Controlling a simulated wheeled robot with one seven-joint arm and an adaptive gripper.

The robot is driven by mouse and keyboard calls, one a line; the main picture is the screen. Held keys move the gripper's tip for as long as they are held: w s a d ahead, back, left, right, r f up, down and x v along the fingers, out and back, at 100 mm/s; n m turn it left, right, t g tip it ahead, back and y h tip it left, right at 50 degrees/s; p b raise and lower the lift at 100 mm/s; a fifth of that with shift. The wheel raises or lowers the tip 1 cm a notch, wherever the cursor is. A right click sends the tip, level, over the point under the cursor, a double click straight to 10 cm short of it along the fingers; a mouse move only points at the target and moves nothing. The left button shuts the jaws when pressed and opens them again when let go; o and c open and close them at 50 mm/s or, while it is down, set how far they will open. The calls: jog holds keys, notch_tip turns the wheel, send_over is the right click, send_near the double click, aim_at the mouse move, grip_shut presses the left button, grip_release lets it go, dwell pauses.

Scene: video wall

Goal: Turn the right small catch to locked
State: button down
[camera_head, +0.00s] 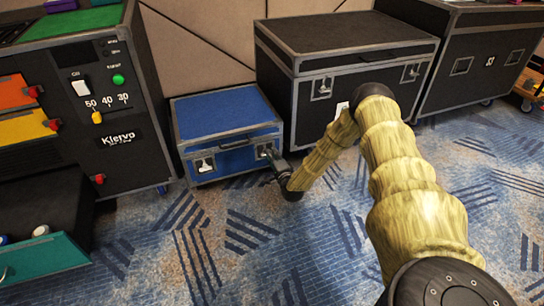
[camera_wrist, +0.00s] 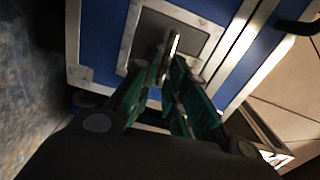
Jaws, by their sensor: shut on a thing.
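The small blue case (camera_head: 228,108) stands on the carpet with its lid down. Its left catch (camera_head: 205,165) is a metal latch on a pale plate at the front. The right small catch (camera_head: 264,151) is at the front right, partly covered by my gripper (camera_head: 272,157). In the wrist view, the catch's thin metal tab (camera_wrist: 174,44) stands out from a dark recessed plate with a metal frame. My gripper's green fingers (camera_wrist: 170,88) are shut on the tab. The finger contact is dark, and I cannot tell whether the catch is locked.
A large black flight case (camera_head: 345,70) stands behind and right of the blue case. A black control cabinet (camera_head: 115,110) stands at the left, with an open teal drawer (camera_head: 45,258) low in front. Patterned carpet (camera_head: 230,265) is free in front.

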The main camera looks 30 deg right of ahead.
jog(key=shift+w+d+r+m, duration=0.2)
jog(key=shift+w+r+m, duration=0.1)
jog(key=shift+m, duration=0.2)
jog(key=c, duration=1.6)
grip_release()
jog(key=shift+f, duration=0.15)
jog(key=shift+a, duration=0.1)
jog(key=shift+s+f, duration=0.15)
jog(key=shift+f, duration=0.05)
jog(key=shift+s, duration=0.1)
jog(key=v, duration=1.1)
jog(key=shift+s+a, duration=0.2)
jog(key=shift+s, duration=0.15)
